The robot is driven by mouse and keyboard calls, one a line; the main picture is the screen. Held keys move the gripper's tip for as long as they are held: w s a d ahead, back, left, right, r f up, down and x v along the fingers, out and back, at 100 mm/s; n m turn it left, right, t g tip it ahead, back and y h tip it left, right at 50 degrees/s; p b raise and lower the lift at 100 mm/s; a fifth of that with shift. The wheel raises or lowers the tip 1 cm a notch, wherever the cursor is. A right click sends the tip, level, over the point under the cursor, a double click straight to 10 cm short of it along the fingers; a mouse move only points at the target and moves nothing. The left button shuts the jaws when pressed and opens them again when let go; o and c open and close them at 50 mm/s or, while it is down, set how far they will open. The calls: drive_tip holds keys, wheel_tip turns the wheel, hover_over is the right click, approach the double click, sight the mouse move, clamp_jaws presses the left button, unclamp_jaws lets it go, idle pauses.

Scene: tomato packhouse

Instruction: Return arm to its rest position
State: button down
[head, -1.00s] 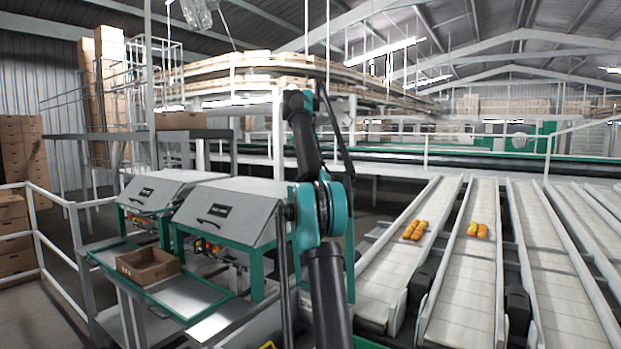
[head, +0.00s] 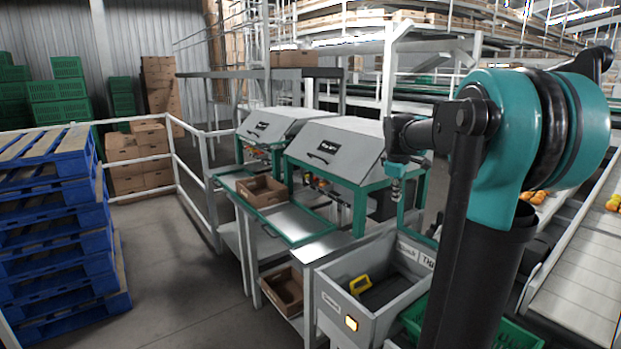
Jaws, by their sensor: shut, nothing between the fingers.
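My arm (head: 500,140) fills the right of the head view, with a large teal joint and black links. It is bent, and its far end reaches left in front of the grey-lidded stations. My gripper (head: 396,188) hangs small and pointing down at that end, shut and empty. Its fingertips are too small to make out in detail.
Below stands a grey bin (head: 330,298) with a yellow-handled item (head: 360,284) inside. A cardboard box (head: 263,191) sits on the green-edged bench (head: 293,232). Blue pallets (head: 62,215) stand at left beside open floor. White railings (head: 190,165) run behind, and conveyors (head: 580,285) lie at right.

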drive_tip(key=s+a+f+m, duration=0.2)
drive_tip(key=s+f+m, duration=0.1)
drive_tip(key=s+f, duration=0.5)
drive_tip(key=s+a+f+m+y, duration=0.1)
drive_tip(key=s+a+f+m, duration=0.2)
drive_tip(key=s+f, duration=0.5)
drive_tip(key=s+a+f+m+y, duration=0.1)
drive_tip(key=s+a+f+m, duration=0.2)
drive_tip(key=s+f, duration=0.5)
drive_tip(key=s+m, duration=0.1)
drive_tip(key=s, duration=0.5)
drive_tip(key=shift+a, duration=0.15)
